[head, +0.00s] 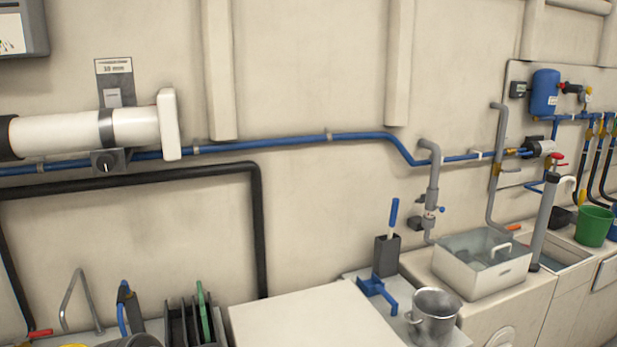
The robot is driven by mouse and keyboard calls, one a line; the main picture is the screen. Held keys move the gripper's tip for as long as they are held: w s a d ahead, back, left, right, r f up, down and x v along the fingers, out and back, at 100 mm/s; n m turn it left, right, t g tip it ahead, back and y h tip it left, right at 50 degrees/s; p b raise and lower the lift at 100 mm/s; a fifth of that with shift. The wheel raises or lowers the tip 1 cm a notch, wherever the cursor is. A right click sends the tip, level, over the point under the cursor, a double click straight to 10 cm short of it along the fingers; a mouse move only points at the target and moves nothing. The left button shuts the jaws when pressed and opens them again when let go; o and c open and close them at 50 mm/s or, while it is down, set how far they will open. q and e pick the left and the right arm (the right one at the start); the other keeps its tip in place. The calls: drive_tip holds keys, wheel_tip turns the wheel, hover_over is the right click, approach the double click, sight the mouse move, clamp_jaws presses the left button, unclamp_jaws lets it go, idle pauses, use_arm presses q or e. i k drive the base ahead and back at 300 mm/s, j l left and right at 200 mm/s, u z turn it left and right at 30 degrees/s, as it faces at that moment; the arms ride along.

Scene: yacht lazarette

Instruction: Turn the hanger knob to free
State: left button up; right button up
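A small dark grey box with a round black knob (104,164) is on the wall at the left, under a white horizontal cylinder (70,132). This looks like the hanger knob. A light mark shows on the knob, but it is too small to read its setting. A dark band (106,128) goes around the cylinder just above the box. A label plate reading "10 mm" (114,68) is on the wall above. Neither of my grippers shows in the head view.
A blue pipe (290,143) runs along the wall behind the knob box, with a black pipe (200,171) below. A white counter top (300,320), a steel pot (434,308) and a basin (485,262) stand lower right. The wall in front of the knob looks unobstructed.

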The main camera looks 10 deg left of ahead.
sight(106, 162)
drive_tip(key=i+u, duration=0.1)
drive_tip(key=u, duration=0.9)
drive_tip(key=i+u, duration=0.15)
drive_tip(key=u, duration=0.3)
drive_tip(key=l+u, duration=0.1)
drive_tip(key=u, duration=0.4)
